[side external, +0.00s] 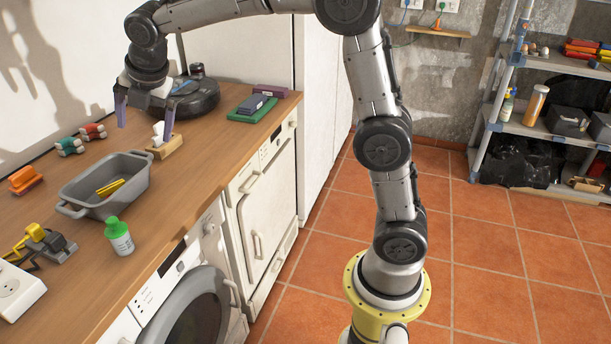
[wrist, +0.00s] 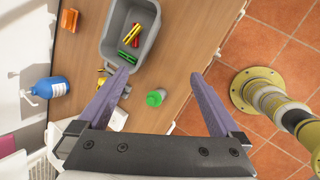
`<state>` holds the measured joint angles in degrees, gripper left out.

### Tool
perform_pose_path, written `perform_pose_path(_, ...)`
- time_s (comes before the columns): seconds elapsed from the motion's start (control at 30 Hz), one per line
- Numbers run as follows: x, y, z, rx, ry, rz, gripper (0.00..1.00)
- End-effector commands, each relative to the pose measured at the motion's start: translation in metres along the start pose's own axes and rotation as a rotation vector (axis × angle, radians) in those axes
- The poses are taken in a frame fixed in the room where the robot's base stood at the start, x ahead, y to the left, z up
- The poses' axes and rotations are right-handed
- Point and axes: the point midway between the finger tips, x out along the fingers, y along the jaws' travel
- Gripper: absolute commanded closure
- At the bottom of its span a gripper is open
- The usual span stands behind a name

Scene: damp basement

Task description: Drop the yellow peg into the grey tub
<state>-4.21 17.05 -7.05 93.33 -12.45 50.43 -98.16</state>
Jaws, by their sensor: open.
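The grey tub (side external: 103,206) stands on the wooden counter, and the yellow peg (side external: 110,187) lies inside it. In the wrist view the tub (wrist: 115,25) is at the top, and the yellow peg (wrist: 127,32) shows on its floor among red and green pieces. My gripper (side external: 143,131) is open and empty. It is above the counter, beyond the tub and apart from it. Its two purple fingers (wrist: 160,76) point toward the tub side in the wrist view. Part of the tub's floor is hidden by its near wall in the side view.
A green-capped bottle (side external: 118,236) stands close to the tub's near side. A wooden holder with a white piece (side external: 163,147) is near my gripper. Red-and-green clamps (side external: 70,146) and an orange block (side external: 25,180) lie along the wall. A black round object (side external: 193,99) sits behind.

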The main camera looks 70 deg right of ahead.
Motion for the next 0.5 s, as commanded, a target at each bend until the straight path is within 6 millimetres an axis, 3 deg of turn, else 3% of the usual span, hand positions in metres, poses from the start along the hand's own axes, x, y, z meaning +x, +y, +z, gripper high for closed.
perform_pose_path(0.03, -0.02, -0.018, -0.001, 0.118, 0.007, 0.007, 0.0)
perform_pose_path(0.2, -0.068, -0.083, -0.014, 0.547, 0.037, 0.006, 0.0)
perform_pose_path(0.5, -0.114, -0.21, -0.053, 1.301, 0.095, -0.021, 0.0)
